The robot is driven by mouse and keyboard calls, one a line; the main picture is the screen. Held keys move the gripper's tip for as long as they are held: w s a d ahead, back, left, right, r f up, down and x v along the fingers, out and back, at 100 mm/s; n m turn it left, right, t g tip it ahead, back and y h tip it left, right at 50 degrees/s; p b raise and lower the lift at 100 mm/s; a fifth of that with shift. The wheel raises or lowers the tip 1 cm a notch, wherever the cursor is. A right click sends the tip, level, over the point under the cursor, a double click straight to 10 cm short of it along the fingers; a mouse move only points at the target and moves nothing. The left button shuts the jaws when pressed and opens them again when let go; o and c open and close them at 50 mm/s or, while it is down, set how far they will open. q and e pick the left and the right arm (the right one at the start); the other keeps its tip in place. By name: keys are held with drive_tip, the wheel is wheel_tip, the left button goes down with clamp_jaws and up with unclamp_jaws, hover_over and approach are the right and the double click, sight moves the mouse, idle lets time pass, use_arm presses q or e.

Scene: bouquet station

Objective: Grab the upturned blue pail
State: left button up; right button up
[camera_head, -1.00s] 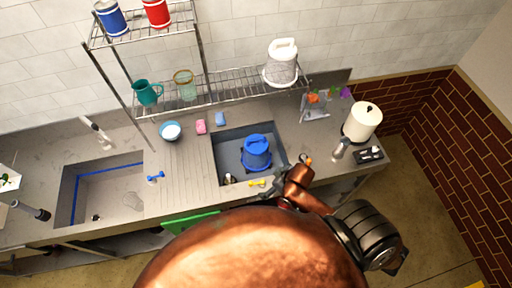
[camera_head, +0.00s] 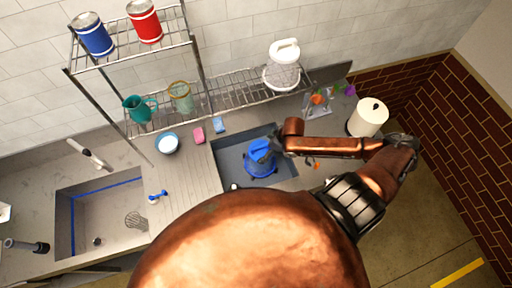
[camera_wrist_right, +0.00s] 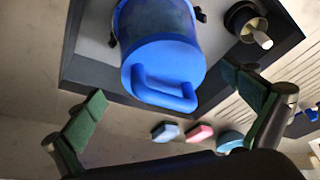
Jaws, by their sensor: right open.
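In the right wrist view, the pail (camera_wrist_right: 160,55) shows a looped blue handle on the end facing the camera. My right gripper (camera_head: 277,147) is beside the pail's upper right side and covers a little of it in the head view. In the right wrist view, its two green-padded fingers (camera_wrist_right: 165,90) are wide apart with nothing between them, and the pail lies beyond the tips. My left gripper is not in view.
A wire rack (camera_head: 200,97) with cans, a teal pitcher (camera_head: 138,108) and a white container (camera_head: 283,66) stands behind the basin. Pink (camera_head: 198,136) and blue (camera_head: 218,125) sponges and a bowl (camera_head: 167,144) are left of it.

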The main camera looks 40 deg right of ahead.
sight(263, 152)
drive_tip(key=shift+w+a+f, duration=0.2)
drive_tip(key=shift+w+f, duration=0.1)
drive_tip(key=shift+w, duration=0.15)
drive_tip(key=shift+w+a+f, duration=0.1)
drive_tip(key=shift+f, duration=0.25)
drive_tip(key=shift+s+f+p, duration=0.2)
drive_tip(key=shift+f+p, duration=0.1)
drive_tip(key=shift+f, duration=0.35)
drive_tip(key=shift+p+x, duration=0.45)
drive_tip(key=shift+x, duration=1.8)
drive_tip(key=shift+a+f, duration=0.1)
drive_tip(key=c, duration=1.2)
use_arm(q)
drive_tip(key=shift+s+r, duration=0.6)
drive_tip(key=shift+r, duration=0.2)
use_arm(e)
drive_tip(key=shift+o, duration=0.2)
drive_tip(key=shift+w, duration=0.1)
